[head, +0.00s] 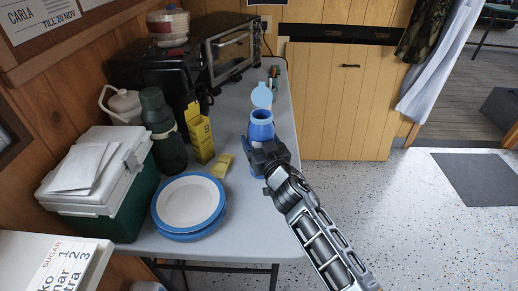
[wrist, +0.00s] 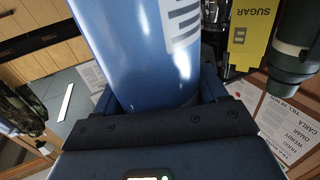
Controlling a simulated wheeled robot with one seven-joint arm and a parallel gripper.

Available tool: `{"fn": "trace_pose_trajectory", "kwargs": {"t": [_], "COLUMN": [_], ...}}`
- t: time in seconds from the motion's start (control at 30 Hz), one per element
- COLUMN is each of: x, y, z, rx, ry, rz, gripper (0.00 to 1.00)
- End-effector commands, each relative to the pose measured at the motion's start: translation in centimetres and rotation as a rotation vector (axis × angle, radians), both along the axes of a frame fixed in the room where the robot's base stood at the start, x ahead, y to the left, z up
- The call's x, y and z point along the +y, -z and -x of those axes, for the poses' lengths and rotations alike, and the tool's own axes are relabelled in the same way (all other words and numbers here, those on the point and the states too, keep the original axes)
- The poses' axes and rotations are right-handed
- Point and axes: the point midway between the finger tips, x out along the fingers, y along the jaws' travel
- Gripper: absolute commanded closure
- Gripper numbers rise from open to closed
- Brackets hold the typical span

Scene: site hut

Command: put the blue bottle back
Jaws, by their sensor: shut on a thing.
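The blue bottle (head: 261,128) stands upright by the right edge of the grey table, with its light-blue lid (head: 262,96) flipped open above the mouth. My gripper (head: 265,156) is shut on the bottle's lower part, reaching in from the front right. In the wrist view the bottle (wrist: 130,50) fills the space between the fingers, with a pale printed patch on its side.
The grey table (head: 232,115) holds a yellow box (head: 201,138), a dark green flask (head: 162,130), stacked blue-rimmed plates (head: 188,205), a green-and-white cooler (head: 100,185), a coffee machine (head: 165,80) and a toaster oven (head: 235,50).

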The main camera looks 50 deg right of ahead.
Motion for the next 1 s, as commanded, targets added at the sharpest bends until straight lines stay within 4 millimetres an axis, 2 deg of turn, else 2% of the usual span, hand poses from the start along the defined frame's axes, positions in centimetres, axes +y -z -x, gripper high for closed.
{"fn": "trace_pose_trajectory", "kwargs": {"t": [0.03,0.1,0.53,0.57,0.8,1.0], "x": [-0.07,-0.07,-0.02,-0.02,-0.02,-0.02], "y": [0.73,0.99,1.29,1.24,1.22,1.22], "z": [-0.02,-0.02,-0.04,-0.02,-0.01,-0.01], "rx": [-0.001,-0.001,-0.002,0.000,0.000,0.000], "ry": [0.001,0.001,-0.001,0.000,0.000,0.000], "rz": [0.002,0.002,0.001,0.000,0.000,0.000], "gripper": [0.76,0.76,0.76,0.26,0.03,0.03]}}
